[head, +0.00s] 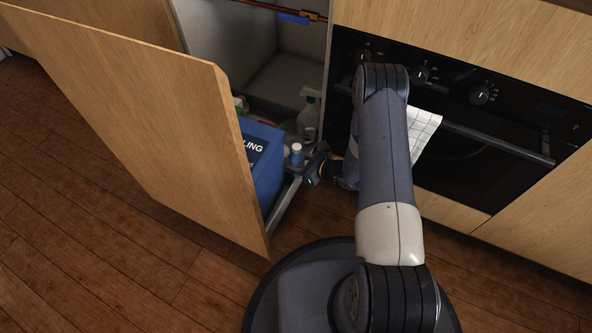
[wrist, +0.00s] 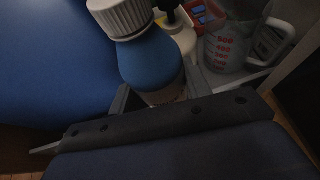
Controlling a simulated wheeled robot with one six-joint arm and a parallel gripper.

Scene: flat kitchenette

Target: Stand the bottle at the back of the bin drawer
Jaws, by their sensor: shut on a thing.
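The bottle (head: 297,155) is blue with a pale cap and stands in the front right part of the open bin drawer (head: 284,205), beside the blue bin. In the wrist view the bottle (wrist: 150,62) looks roughly upright, with a ribbed grey-white cap. My gripper (head: 306,166) reaches in over the drawer's right side and is shut on the bottle; its jaws also show in the wrist view (wrist: 155,98). The bottle's lower part is hidden, so I cannot tell whether it touches the drawer floor.
A blue bin (head: 264,165) with white lettering fills the drawer's left. Behind the bottle are a spray bottle (head: 308,115), a clear measuring jug (wrist: 235,47) with red marks and a red box (wrist: 207,16). The oven (head: 455,110) with a hanging towel (head: 422,130) is to the right.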

